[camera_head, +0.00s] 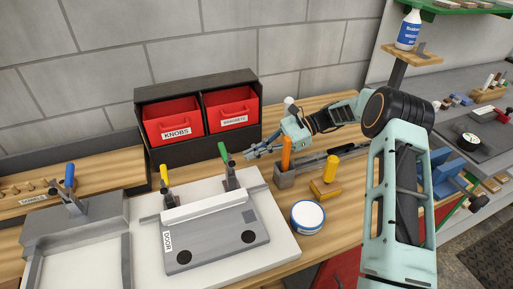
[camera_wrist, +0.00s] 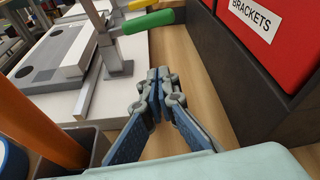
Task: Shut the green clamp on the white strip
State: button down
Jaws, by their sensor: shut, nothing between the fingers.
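The green clamp (camera_head: 223,151) stands at the back right end of the white strip (camera_head: 202,205), with its handle raised and leaning a little. Its green handle (camera_wrist: 148,21) shows at the top of the wrist view, above its metal post. I cannot tell whether its tip touches the strip. The strip lies along the back of a grey door plate (camera_head: 222,240) on a white board. My gripper (camera_head: 251,154) is shut and empty, just right of the green clamp and apart from it. In the wrist view its closed fingertips (camera_wrist: 160,80) are below the handle, over bare wood.
A black rack with red bins (camera_head: 232,108) stands close behind my gripper. An orange-handled tool (camera_head: 286,152) stands in a grey holder (camera_head: 285,179) in front of it. A yellow-handled clamp (camera_head: 164,175) is at the strip's left end. A round tin (camera_head: 307,216) stands right of the board.

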aim_at(225, 150)
jog(key=x, duration=0.6)
jog(key=shift+p, duration=0.4)
jog(key=r, duration=0.2)
jog(key=r+p, duration=0.1)
jog(key=shift+s+d+r, duration=0.1)
jog(key=shift+s+r, duration=0.05)
jog(key=shift+s, duration=0.1)
jog(key=shift+r, duration=0.25)
jog(key=shift+r, duration=0.6)
jog(key=shift+s+d+r+p, duration=0.15)
jog(key=shift+r+p, duration=0.2)
jog(key=shift+r, duration=0.2)
jog(key=shift+s+r+p, duration=0.15)
jog(key=shift+r+p, duration=0.2)
jog(key=shift+r, duration=0.2)
jog(key=shift+d, duration=0.1)
